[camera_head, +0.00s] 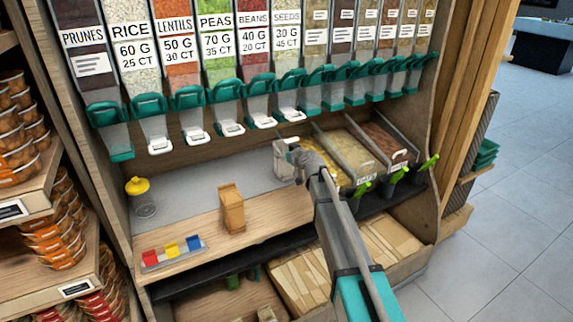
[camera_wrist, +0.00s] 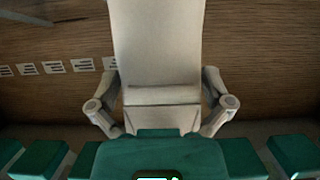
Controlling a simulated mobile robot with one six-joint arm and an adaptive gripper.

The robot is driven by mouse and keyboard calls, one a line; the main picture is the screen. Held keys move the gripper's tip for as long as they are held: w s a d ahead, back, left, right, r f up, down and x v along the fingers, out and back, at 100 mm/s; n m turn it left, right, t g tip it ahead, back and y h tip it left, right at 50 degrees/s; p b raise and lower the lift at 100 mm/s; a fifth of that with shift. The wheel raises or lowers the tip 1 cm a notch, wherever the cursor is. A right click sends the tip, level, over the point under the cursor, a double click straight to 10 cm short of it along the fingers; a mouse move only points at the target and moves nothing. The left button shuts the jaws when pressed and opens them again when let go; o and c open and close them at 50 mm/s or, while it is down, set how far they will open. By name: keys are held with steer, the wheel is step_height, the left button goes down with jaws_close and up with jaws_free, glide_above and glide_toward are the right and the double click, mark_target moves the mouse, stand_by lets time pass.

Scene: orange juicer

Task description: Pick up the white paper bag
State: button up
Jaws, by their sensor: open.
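The white paper bag (camera_head: 283,164) stands upright at the back of the wooden counter, in front of the right-hand bins. In the wrist view the pale bag (camera_wrist: 158,45) fills the upper middle, with a horizontal fold low on it. My gripper (camera_head: 292,157) is at the bag's right side in the head view and partly covers it. In the wrist view my gripper (camera_wrist: 160,82) is open, with one finger on each side of the bag. I cannot tell whether the fingers touch it.
A brown paper bag (camera_head: 232,209), a yellow-lidded jar (camera_head: 142,199) and a tray (camera_head: 150,260) of coloured blocks stand to the left. Open grain bins (camera_head: 357,160) are on the right. Teal-handled dispensers (camera_head: 228,97) hang above. Grey counter between jar and white bag is clear.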

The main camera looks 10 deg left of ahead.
steer(key=c, duration=1.1)
steer(key=shift+r, duration=0.1)
steer(key=f+p+v, duration=0.2)
steer(key=p+v, duration=0.1)
steer(key=v, duration=1.5)
steer(key=shift+s+d, duration=0.25)
steer(key=shift+s, duration=0.05)
steer(key=shift+r, duration=0.1)
